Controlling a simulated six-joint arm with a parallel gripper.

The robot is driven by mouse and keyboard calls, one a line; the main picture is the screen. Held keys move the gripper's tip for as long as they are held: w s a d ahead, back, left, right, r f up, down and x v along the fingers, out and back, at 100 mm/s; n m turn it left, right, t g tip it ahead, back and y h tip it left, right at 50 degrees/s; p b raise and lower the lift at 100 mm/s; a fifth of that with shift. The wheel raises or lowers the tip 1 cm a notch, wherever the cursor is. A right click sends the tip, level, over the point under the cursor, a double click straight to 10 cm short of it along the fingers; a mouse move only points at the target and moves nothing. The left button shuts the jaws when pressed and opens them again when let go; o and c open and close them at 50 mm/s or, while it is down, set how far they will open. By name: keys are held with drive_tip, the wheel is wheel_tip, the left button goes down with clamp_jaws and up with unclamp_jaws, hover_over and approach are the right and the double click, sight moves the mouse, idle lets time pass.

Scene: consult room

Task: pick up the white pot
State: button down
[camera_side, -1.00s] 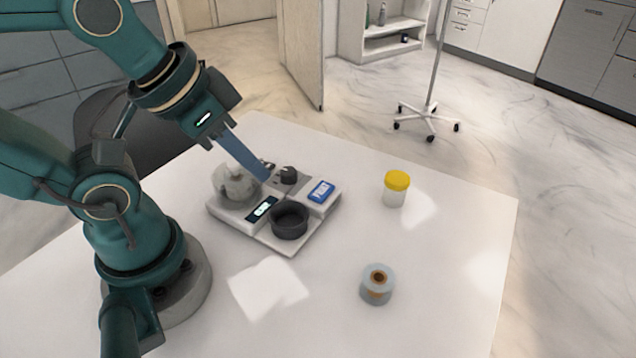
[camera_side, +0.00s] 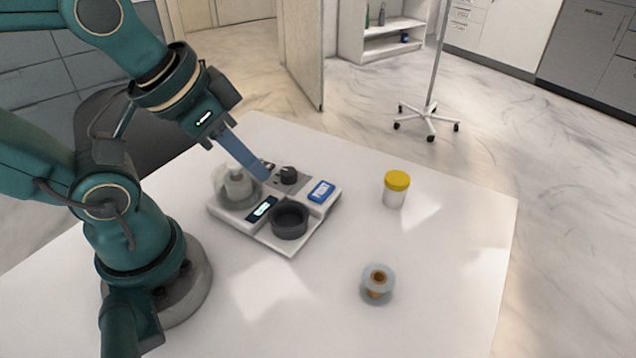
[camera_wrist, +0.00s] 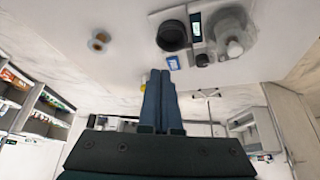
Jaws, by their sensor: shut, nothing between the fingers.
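The white pot (camera_side: 394,194) stands upright on the table, right of the grey and white device. It has a yellow lid (camera_side: 397,180). My gripper (camera_side: 267,178) is shut and empty, its blue fingers pointing down over the back of the device. It is well left of the pot, touching nothing that I can make out. In the wrist view the shut fingers (camera_wrist: 160,73) reach up the middle. A small yellow patch of the pot (camera_wrist: 143,87) shows just left of them, mostly hidden.
The device (camera_side: 250,226) carries a black cup (camera_side: 289,219), a clear vessel (camera_side: 238,188), a dark knob (camera_side: 288,175) and a blue label (camera_side: 321,191). A small spool (camera_side: 377,284) stands at the front right. The table between device, pot and spool is clear.

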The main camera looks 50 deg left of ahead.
drive_tip(key=shift+c, duration=0.7)
unclamp_jaws()
drive_tip(key=w+r+t, duration=0.2)
drive_tip(key=w+r, duration=0.3)
drive_tip(key=w, duration=0.2)
drive_tip(key=m+g, duration=0.1)
drive_tip(key=g, duration=0.1)
hover_over(397, 178)
drive_tip(key=s, duration=0.2)
drive_tip(key=f, duration=0.9)
drive_tip(key=shift+w+a, duration=0.25)
drive_tip(key=shift+a, duration=0.05)
drive_tip(key=shift+g+h, duration=0.3)
drive_tip(key=shift+g, duration=0.2)
wheel_tip(397, 178, down, 4)
drive_tip(key=shift+d+f, duration=0.15)
drive_tip(key=shift+x, duration=2.5)
